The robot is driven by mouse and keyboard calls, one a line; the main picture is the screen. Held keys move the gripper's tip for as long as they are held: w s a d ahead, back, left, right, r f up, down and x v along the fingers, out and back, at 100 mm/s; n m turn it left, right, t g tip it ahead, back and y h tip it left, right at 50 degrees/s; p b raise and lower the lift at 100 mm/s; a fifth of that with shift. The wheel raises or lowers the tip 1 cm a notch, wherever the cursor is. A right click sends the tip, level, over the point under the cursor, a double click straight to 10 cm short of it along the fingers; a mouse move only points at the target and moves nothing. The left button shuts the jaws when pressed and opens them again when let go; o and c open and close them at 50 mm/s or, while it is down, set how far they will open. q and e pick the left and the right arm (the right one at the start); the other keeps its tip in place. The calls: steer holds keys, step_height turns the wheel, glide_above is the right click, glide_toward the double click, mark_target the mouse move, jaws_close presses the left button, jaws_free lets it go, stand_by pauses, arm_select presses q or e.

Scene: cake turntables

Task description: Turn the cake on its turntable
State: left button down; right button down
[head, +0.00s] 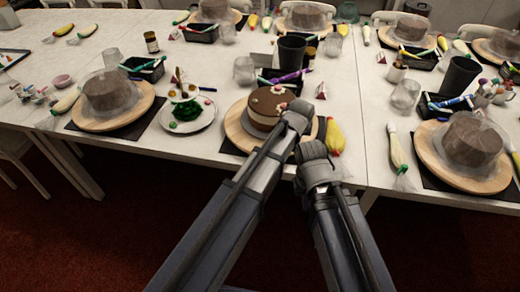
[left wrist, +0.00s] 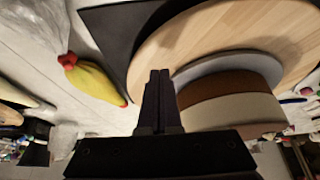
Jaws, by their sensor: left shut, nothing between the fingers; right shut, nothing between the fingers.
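The round cake (head: 265,108), brown on top with a pale side and small toppings, sits on a wooden turntable (head: 236,128) at the table's front edge. In the left wrist view the cake (left wrist: 228,105) and the wooden disc (left wrist: 222,38) fill the right side. My left gripper (left wrist: 159,74) is shut and empty, its tips beside the cake at the disc; I cannot tell if they touch. In the head view its fingers are hidden behind its wrist. My right gripper (head: 312,150) is shut and empty, near the turntable's front right edge, its fingertips barely showing.
A yellow piping bag (head: 335,137) lies just right of the turntable; it also shows in the left wrist view (left wrist: 95,82). A plate with green decorations (head: 187,113) stands to the left. Other cakes on turntables stand left (head: 110,92) and right (head: 470,140). A black cup (head: 291,52) stands behind.

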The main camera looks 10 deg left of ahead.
arm_select(q)
step_height(320, 180, up, 6)
steer(key=p, duration=0.6)
steer(key=shift+a, duration=0.1)
steer(key=a, duration=0.6)
steer(key=s+a+f+b, duration=0.1)
steer(key=a, duration=0.5)
steer(key=s+a+f+b, duration=0.1)
steer(key=a, duration=0.5)
steer(key=shift+s, duration=0.25)
steer(key=shift+f, duration=0.1)
step_height(320, 180, down, 6)
steer(key=b, duration=0.5)
steer(key=shift+b, duration=0.4)
stand_by(0.6)
